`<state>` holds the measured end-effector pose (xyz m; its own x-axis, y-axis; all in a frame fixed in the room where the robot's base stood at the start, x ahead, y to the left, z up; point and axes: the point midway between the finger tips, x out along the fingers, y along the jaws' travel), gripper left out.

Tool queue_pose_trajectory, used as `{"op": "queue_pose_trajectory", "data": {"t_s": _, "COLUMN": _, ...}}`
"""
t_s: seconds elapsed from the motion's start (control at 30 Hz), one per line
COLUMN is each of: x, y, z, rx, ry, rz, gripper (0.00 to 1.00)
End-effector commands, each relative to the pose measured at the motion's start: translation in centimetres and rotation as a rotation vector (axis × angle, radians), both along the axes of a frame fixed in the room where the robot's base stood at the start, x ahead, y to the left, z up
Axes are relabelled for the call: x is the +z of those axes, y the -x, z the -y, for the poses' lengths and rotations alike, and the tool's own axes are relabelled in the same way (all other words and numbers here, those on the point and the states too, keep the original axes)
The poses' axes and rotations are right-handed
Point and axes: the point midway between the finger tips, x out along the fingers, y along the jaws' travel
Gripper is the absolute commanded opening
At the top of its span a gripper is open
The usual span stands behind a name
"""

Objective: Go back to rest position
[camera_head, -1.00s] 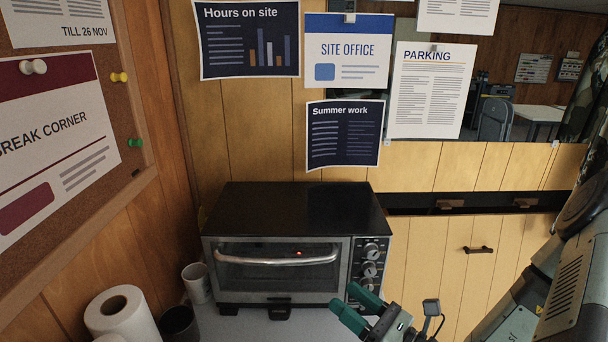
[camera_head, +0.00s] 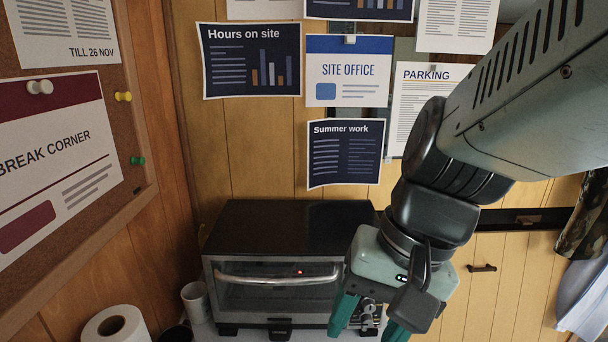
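My gripper (camera_head: 369,332) is at the lower right of the head view, raised in front of the right side of the toaster oven. Its two green fingers point down and stand well apart, with nothing visible between them. The fingertips are close to the lower picture edge. The toaster oven (camera_head: 290,225) is black and silver, with its glass door shut and a small red light showing. My gripper hides most of its knobs.
A white mug (camera_head: 195,301), a dark cup (camera_head: 176,334) and a paper roll (camera_head: 118,327) stand left of the oven. A cork board (camera_head: 133,110) is on the left wall. Papers hang on the wall behind. Clothing (camera_head: 583,285) hangs at the far right.

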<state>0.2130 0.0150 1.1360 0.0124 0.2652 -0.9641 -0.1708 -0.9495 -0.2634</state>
Motion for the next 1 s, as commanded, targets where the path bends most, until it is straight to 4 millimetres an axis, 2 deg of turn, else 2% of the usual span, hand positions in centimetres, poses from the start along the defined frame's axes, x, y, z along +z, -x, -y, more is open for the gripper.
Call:
{"op": "queue_pose_trajectory", "data": {"t_s": 0.03, "x": 1.4, "y": 0.3, "z": 0.4, "rx": 0.046, "ry": 0.055, "rz": 0.095, "gripper": 0.56}}
{"op": "queue_pose_trajectory", "data": {"t_s": 0.2, "x": 5.1, "y": 0.8, "z": 2.2, "rx": 0.134, "ry": 0.208, "rz": 0.347, "gripper": 0.56}}
{"op": "queue_pose_trajectory", "data": {"t_s": 0.37, "x": 7.2, "y": 1.1, "z": 3.7, "rx": 0.141, "ry": 0.289, "rz": 0.478, "gripper": 0.56}}
{"op": "queue_pose_trajectory", "data": {"t_s": 1.0, "x": 7.7, "y": 1.1, "z": 4.1, "rx": 0.141, "ry": 0.309, "rz": 0.505, "gripper": 0.56}}
